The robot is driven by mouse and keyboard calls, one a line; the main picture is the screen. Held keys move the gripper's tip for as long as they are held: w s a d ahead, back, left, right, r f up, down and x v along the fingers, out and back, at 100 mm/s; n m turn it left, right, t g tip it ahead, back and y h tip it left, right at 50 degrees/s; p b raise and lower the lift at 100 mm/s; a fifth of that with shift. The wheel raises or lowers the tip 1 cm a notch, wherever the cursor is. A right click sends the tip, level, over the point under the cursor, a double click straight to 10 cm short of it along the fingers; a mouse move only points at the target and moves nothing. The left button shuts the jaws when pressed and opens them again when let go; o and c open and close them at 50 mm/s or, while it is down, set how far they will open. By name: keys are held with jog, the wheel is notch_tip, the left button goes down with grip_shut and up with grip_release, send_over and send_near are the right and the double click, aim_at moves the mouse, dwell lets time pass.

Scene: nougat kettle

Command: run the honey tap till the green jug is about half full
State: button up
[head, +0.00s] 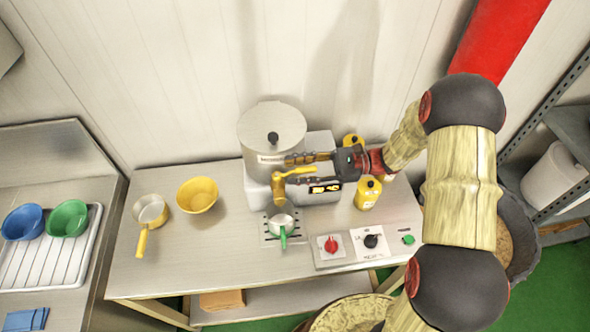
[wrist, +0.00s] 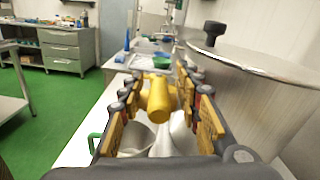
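The honey tap (head: 279,188) is yellow and sits on the front of the steel kettle (head: 262,124). Its yellow body also shows in the wrist view (wrist: 158,103). The green jug (head: 282,222) is a small pale metal vessel with a green handle, standing on a grate below the tap. In the wrist view the jug (wrist: 137,139) is partly hidden by my left finger; its fill level cannot be told. I see no clear stream of honey. My gripper (head: 296,167) is open at the tap, with its fingers (wrist: 157,82) on either side of the yellow part.
A yellow bowl (head: 197,195) and a yellow-handled pan (head: 150,212) stand left on the table. Yellow bottles (head: 367,194) stand to the right. Red (head: 331,245), black (head: 371,241) and green (head: 408,240) controls sit at the front. A rack (head: 50,255) holds blue and green bowls.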

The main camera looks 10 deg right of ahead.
jog(key=shift+a, duration=0.25)
jog(key=shift+c, duration=0.7)
jog(key=c, duration=0.7)
grip_shut()
